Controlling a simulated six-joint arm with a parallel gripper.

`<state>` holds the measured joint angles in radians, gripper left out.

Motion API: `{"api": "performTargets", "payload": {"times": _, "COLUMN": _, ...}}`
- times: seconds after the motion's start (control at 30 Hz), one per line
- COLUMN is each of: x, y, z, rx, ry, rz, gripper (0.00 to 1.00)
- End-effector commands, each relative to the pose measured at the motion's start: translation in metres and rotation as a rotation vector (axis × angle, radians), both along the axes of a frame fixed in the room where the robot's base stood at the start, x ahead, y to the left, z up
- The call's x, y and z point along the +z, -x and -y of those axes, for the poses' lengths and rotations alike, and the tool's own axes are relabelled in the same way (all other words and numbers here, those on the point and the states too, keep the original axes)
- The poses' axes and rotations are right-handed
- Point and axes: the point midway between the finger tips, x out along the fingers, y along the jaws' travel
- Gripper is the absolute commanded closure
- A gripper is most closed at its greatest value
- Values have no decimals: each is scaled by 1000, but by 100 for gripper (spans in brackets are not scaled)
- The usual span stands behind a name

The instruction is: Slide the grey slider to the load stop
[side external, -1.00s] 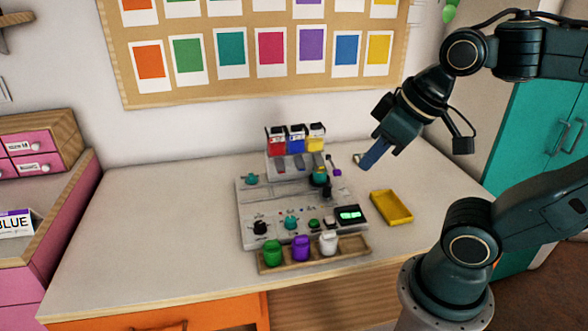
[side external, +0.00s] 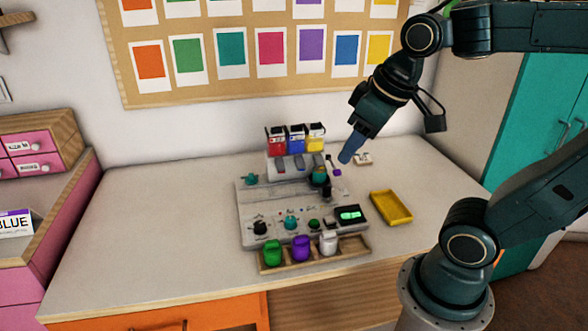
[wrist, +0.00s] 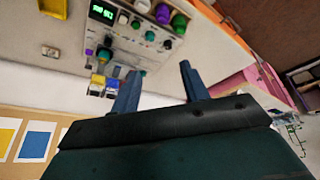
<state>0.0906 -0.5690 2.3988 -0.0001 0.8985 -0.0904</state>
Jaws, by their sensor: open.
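The pale grey control board (side external: 247,210) stands mid-table with knobs, a green-lit display (side external: 350,215) and a long slot near its back. A teal knob (side external: 251,179) sits at the slot's left end. I cannot surely pick out the grey slider or the load stop at this size. My gripper (side external: 346,157) is above and behind the board's right back corner, touching nothing. In the wrist view, its two blue fingers (wrist: 160,82) are apart and empty, with the board (wrist: 128,46) beyond them.
Red, blue and yellow containers (side external: 296,139) stand on a rack at the board's back. A wooden tray (side external: 350,251) with green, purple and white pots lies in front. A yellow tray (side external: 391,207) is at right. The table's left side (side external: 150,230) is clear.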

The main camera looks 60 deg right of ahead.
Motion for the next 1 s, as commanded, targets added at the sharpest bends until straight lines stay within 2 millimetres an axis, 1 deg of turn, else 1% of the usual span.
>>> {"api": "performTargets", "payload": {"times": 0.03, "x": -1, "y": -9, "z": 6, "rx": -6, "ry": 5, "rz": -21, "gripper": 55}}
{"api": "performTargets", "payload": {"times": 0.23, "x": -6, "y": -42, "z": 30, "rx": -11, "ry": 22, "rz": -91, "gripper": 55}}
{"api": "performTargets", "payload": {"times": 0.47, "x": -21, "y": -76, "z": 64, "rx": -14, "ry": 29, "rz": -172, "gripper": 55}}
{"api": "performTargets", "payload": {"times": 0.6, "x": -34, "y": -95, "z": 89, "rx": -14, "ry": 27, "rz": -220, "gripper": 55}}
{"api": "performTargets", "payload": {"times": 0.77, "x": -54, "y": -114, "z": 118, "rx": -13, "ry": 18, "rz": -274, "gripper": 55}}
{"api": "performTargets", "payload": {"times": 1.0, "x": -93, "y": -134, "z": 166, "rx": -10, "ry": -6, "rz": -350, "gripper": 55}}
